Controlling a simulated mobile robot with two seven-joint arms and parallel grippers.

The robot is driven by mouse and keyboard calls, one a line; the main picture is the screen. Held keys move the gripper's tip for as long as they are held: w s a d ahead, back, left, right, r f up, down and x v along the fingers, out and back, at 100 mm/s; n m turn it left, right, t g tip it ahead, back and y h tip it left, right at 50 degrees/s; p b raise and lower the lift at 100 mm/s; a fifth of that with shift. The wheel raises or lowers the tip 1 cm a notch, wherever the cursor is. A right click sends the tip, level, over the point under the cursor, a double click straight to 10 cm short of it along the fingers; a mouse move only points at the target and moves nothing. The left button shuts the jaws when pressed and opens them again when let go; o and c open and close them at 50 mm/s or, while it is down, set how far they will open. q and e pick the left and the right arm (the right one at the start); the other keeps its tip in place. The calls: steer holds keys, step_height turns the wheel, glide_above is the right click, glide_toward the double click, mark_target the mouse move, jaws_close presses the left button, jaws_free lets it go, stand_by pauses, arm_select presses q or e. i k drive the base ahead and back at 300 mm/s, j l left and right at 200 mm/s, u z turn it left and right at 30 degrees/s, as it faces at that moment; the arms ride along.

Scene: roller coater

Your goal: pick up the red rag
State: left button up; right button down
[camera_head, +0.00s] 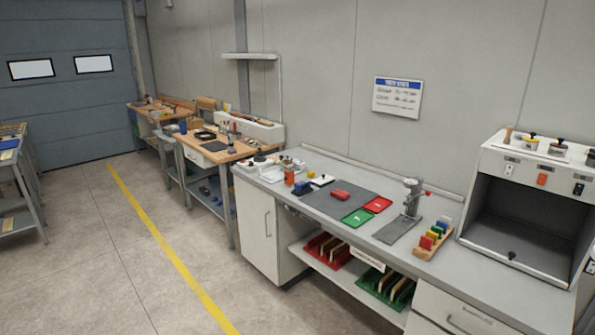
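A small folded-looking red item (340,195), which looks like the red rag, lies on a dark grey mat (325,207) on the long grey workbench. It is too small in the picture to make out its cloth. To its right lie a flat red tray or card (377,204) and a flat green one (357,218), side by side at the mat's edge. Neither of my grippers shows in the head view.
Right of the mat stand a metal press-like device (412,198) and a wooden rack (433,240) of coloured blocks. A white open-fronted cabinet (500,155) stands at the right end. Bottles and small items crowd the left end. Floor (110,260) before the bench is clear.

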mark_target(338, 195)
steer(key=i+z, duration=0.15)
steer(key=i, duration=0.4)
steer(key=i+j+z, duration=0.15)
steer(key=i, duration=0.45)
steer(key=i+j+z, duration=0.15)
steer(key=i, duration=0.4)
steer(key=i+j+z, duration=0.2)
steer(key=i+j, duration=0.15)
steer(key=i, duration=0.2)
steer(key=i+j+z, duration=0.15)
steer(key=i+j, duration=0.15)
steer(key=i, duration=0.2)
steer(key=i+j+z, duration=1.05)
steer(key=j, duration=0.35)
steer(key=i+j+z, duration=0.15)
steer(key=j+z, duration=0.15)
steer(key=j, duration=0.15)
